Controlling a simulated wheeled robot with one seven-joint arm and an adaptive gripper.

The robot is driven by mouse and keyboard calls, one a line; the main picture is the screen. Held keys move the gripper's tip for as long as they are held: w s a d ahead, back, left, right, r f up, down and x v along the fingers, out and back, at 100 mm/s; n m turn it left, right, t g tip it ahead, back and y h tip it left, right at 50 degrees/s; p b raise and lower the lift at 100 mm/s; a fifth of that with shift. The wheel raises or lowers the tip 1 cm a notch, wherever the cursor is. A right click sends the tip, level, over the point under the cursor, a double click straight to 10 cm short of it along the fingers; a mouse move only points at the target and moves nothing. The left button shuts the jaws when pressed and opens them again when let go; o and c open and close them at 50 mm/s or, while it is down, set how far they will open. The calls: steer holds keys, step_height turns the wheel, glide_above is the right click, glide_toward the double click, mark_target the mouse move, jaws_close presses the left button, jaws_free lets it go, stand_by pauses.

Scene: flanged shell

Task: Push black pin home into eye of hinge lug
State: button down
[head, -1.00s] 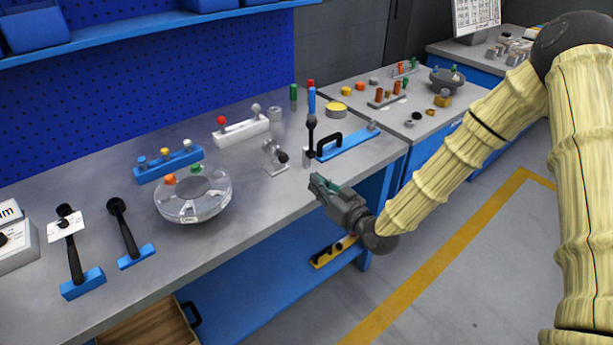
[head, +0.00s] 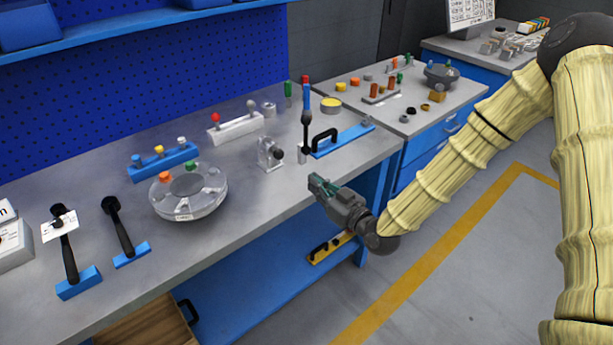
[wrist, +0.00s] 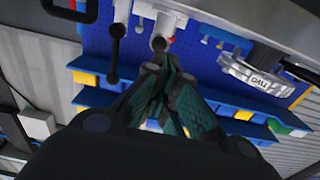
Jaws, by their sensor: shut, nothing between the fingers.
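The hinge lug (head: 266,148) is a small grey metal bracket standing near the front edge of the bench. The black pin (head: 278,153) shows as a dark round head sticking out of the lug's near right side; how deep it sits in the eye cannot be told. My gripper (head: 318,182) is shut and empty, below and right of the lug, off the bench's front edge and apart from the pin. In the wrist view, my teal fingers (wrist: 165,68) are together, with the dark pin head (wrist: 158,44) just beyond their tips and the grey lug (wrist: 146,10) behind it.
A black upright lever (head: 306,125) and a blue bar with a black handle (head: 345,138) stand right of the lug. The round flanged shell (head: 188,209) is to its left, and a white rail with knobs (head: 236,129) behind. Bare bench lies between shell and lug.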

mark_target(282, 157)
steer(key=w+a+n, duration=0.1)
steer(key=n, duration=0.1)
steer(key=w+a+n, duration=0.1)
steer(key=w+n, duration=0.1)
steer(key=shift+w+a+f, duration=0.1)
steer(key=shift+a, duration=0.1)
steer(key=shift+w+a+n, duration=0.35)
steer(key=shift+w+n, duration=0.2)
steer(key=shift+n, duration=0.2)
steer(key=shift+w+a+n, duration=0.3)
steer(key=shift+w+n, duration=0.2)
steer(key=shift+n, duration=0.25)
steer(key=shift+b+x, duration=0.4)
steer(key=shift+x, duration=2.55)
steer(key=shift+w+a, duration=0.3)
steer(key=shift+w, duration=0.1)
steer(key=shift+s, duration=0.1)
